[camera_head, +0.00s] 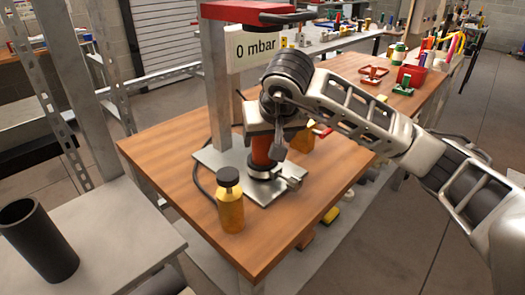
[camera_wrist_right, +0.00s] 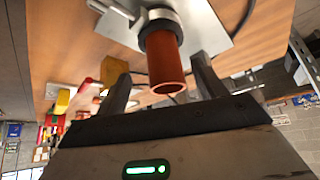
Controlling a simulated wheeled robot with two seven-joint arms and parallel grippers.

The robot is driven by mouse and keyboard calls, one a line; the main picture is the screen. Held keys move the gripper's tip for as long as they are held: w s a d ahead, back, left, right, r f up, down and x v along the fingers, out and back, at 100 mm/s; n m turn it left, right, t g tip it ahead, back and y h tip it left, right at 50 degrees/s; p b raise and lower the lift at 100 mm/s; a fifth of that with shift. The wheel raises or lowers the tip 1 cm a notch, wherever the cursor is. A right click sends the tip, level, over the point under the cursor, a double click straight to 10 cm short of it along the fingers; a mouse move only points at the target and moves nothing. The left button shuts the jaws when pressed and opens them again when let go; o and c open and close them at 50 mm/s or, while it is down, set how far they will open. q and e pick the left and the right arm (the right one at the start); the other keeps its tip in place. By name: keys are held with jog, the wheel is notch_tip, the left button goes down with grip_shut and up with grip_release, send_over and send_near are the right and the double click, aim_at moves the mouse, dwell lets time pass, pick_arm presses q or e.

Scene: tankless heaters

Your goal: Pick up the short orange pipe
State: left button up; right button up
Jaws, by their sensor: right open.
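The short orange pipe (camera_head: 261,151) stands upright in a dark clamp ring on the metal base plate of a test stand. In the right wrist view the pipe (camera_wrist_right: 163,62) shows its open end, between my two fingers. My right gripper (camera_head: 270,138) is open at the upper part of the pipe, with one finger on each side. The wrist view shows gaps beside the pipe, so no grip shows. The gripper hides the pipe's top in the head view. My left gripper is not in view.
The stand has a grey column, a red top (camera_head: 250,12) and a "0 mbar" sign (camera_head: 255,48). A yellow bottle with a black cap (camera_head: 230,205) stands in front of the plate. A black cylinder (camera_head: 38,240) stands on a grey table at left. Wooden tabletop (camera_head: 170,165) is bare at left.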

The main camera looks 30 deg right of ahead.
aim_at(263, 147)
jog(key=shift+a+p+x, duration=0.15)
jog(key=shift+p+x, duration=0.05)
jog(key=shift+x, duration=1.4)
jog(key=shift+a+p+x, duration=0.1)
jog(key=shift+p+x, duration=0.1)
jog(key=shift+x, duration=1.35)
jog(key=shift+w, duration=0.15)
jog(key=c, duration=1.1)
